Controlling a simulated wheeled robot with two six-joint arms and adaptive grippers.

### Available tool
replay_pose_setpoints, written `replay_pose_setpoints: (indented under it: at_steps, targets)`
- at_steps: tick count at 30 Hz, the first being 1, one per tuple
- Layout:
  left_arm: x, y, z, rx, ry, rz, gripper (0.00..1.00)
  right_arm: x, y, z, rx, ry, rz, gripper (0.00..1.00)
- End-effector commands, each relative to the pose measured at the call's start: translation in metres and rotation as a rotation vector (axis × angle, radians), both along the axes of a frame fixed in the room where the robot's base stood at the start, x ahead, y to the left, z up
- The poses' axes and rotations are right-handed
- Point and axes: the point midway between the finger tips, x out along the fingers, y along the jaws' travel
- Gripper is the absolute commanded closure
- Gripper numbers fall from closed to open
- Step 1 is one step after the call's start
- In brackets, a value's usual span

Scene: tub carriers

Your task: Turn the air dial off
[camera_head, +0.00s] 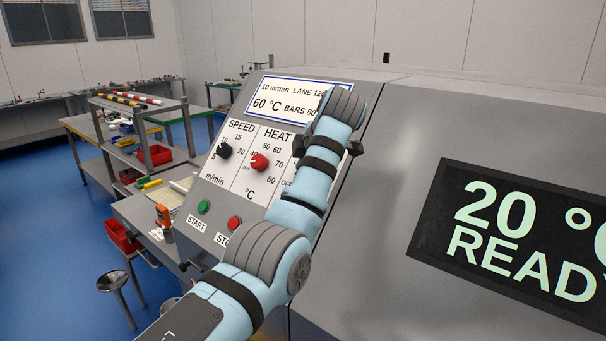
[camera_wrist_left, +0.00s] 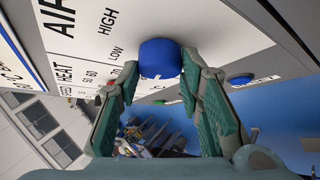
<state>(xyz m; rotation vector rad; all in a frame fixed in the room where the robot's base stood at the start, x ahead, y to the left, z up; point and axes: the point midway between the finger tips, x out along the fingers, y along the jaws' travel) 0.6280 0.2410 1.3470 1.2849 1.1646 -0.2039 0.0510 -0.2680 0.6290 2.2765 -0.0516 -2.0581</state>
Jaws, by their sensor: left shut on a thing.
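The air dial is a round blue knob (camera_wrist_left: 160,56) on the white panel marked AIR, with HIGH and LOW printed beside it in the left wrist view. My left gripper (camera_wrist_left: 160,84) has its two green-padded fingers at opposite sides of the knob, shut on it at the fingertips. Which mark the knob points to cannot be told. In the head view my left arm covers the air dial and most of its label. My right gripper is in neither view.
Beside it on the sloped panel are a black speed dial (camera_head: 224,150), a red heat dial (camera_head: 259,162), a green start button (camera_head: 204,207) and a red stop button (camera_head: 234,223). A blue button (camera_wrist_left: 240,79) is near the gripper. A dark display (camera_head: 520,230) reads 20 °C READY.

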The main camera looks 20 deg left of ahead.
Motion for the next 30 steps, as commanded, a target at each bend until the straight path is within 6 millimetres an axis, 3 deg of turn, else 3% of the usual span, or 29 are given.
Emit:
replay_pose_setpoints:
  at_steps: [20,21,24,30]
  targets:
    - [0.0006,-0.0001,-0.0009,-0.054,0.018,0.048,0.94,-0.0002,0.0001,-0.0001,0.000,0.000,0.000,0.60]
    - [0.0006,-0.0001,-0.0009,-0.054,0.018,0.048,0.63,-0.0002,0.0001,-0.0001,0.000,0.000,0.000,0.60]
    - [0.0007,-0.0001,-0.0008,-0.053,0.017,0.048,0.47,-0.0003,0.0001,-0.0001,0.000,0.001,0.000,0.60]
    - [0.0008,0.0001,-0.0003,-0.053,0.016,0.047,0.46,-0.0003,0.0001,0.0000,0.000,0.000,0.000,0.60]
